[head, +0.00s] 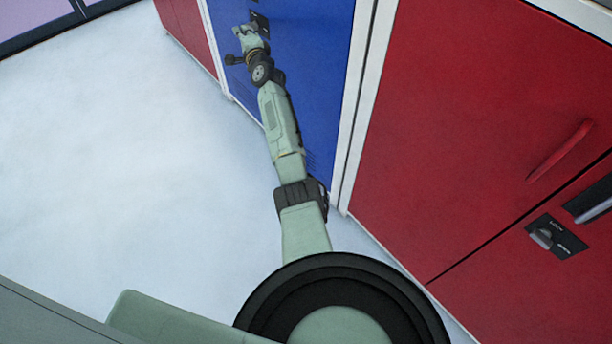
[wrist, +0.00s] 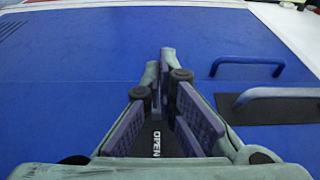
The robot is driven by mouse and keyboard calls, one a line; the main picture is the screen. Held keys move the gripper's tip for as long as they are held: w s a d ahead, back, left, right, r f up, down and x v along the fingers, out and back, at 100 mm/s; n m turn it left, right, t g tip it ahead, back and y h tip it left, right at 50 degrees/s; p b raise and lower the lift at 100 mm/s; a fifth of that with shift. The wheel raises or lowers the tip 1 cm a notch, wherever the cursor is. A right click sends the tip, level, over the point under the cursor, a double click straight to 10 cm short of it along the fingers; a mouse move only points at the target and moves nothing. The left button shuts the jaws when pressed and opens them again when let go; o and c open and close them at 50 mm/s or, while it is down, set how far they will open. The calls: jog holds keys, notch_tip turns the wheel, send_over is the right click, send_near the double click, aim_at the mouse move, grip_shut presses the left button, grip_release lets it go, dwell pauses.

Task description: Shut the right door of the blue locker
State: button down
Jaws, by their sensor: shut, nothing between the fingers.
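The blue locker (head: 317,70) has a broad blue face inside a white frame, at the top centre of the head view. In the wrist view, a blue door panel (wrist: 75,55) fills the upper part, with a blue bar handle (wrist: 247,61). A second bar handle (wrist: 283,93) sits on a black plate just below it. My gripper (head: 246,38) is at the blue face near a dark latch plate (head: 259,22). In the wrist view, my gripper (wrist: 166,75) is shut and empty, with its fingers over the blue face. Contact and any door gap cannot be made out.
Red cabinets stand on both sides: a large one (head: 455,100) close on the right with a red handle (head: 560,151), another (head: 188,32) at upper left. A white post (head: 357,105) separates the right one from the blue locker. The pale floor (head: 110,130) at left is clear.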

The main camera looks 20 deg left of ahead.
aim_at(250, 28)
jog(key=w, duration=0.1)
jog(key=w+d+m+t+h+b, duration=0.1)
jog(key=w, duration=0.1)
jog(key=shift+w+d, duration=0.15)
jog(key=shift+w, duration=0.1)
jog(key=shift+w+d+r+h, duration=0.1)
jog(key=shift+w+d+h, duration=0.25)
jog(key=shift+w+h, duration=0.1)
jog(key=shift+w+d+m, duration=0.2)
jog(key=shift+d+m, duration=0.1)
jog(key=shift+s+a, duration=0.45)
jog(key=shift+s, duration=0.05)
jog(key=s+a+p, duration=0.3)
jog(key=s+a, duration=0.5)
jog(key=s, duration=0.3)
jog(key=shift+s+a+p, duration=0.2)
jog(key=shift+a+p, duration=0.05)
jog(key=shift+p, duration=0.1)
jog(key=shift+r, duration=0.15)
